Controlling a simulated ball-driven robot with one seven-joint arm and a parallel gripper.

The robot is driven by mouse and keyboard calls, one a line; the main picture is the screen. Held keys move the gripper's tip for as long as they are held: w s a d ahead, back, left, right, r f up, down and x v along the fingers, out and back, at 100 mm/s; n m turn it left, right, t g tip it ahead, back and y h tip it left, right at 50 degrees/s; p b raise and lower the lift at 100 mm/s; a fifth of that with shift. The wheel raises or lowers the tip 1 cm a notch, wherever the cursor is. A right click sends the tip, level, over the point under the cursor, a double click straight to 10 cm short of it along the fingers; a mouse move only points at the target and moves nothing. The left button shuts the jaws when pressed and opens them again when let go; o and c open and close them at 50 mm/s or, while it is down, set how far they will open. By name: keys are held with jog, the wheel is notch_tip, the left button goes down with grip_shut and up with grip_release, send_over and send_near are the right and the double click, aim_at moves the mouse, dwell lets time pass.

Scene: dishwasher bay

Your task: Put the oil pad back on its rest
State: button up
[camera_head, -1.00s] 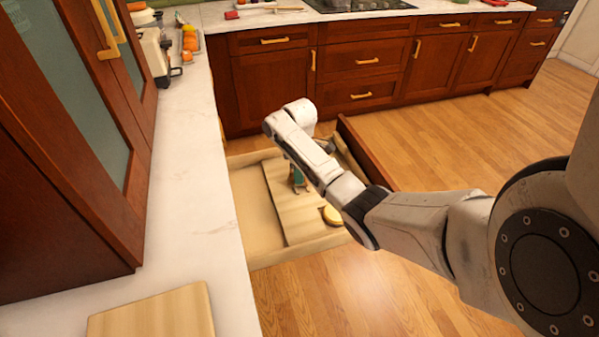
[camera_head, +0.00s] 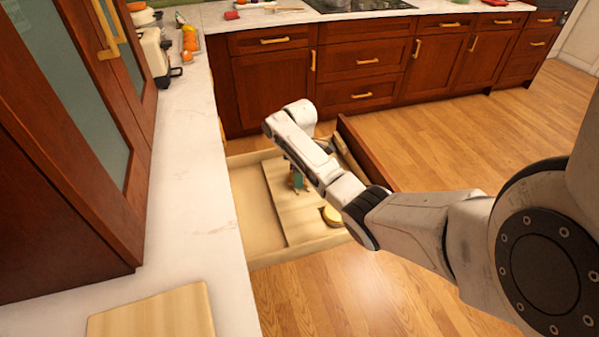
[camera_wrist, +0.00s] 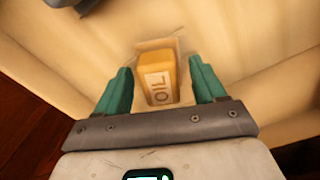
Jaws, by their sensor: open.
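The oil pad (camera_wrist: 157,78) is a yellow-orange block with a pale label reading OIL, seen in the wrist view. It lies between the two green fingers of my gripper (camera_wrist: 161,70). The fingers are apart, with a visible gap on each side of the pad. A small square tan outline (camera_wrist: 173,43), perhaps the rest, shows around the pad's far end. I cannot tell whether the pad sits in it or above it. In the head view my gripper (camera_head: 298,181) is low inside an open drawer (camera_head: 258,213), and the pad cannot be made out there.
A wooden board (camera_head: 295,220) lies in the drawer, with a yellow rounded item (camera_head: 331,215) near its front right. The drawer's dark front (camera_head: 365,152) stands at the right. A marble counter (camera_head: 190,190) runs along the left, with a cutting board (camera_head: 150,314) on it.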

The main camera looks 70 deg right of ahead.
notch_tip(320, 180, up, 12)
dwell(0.4)
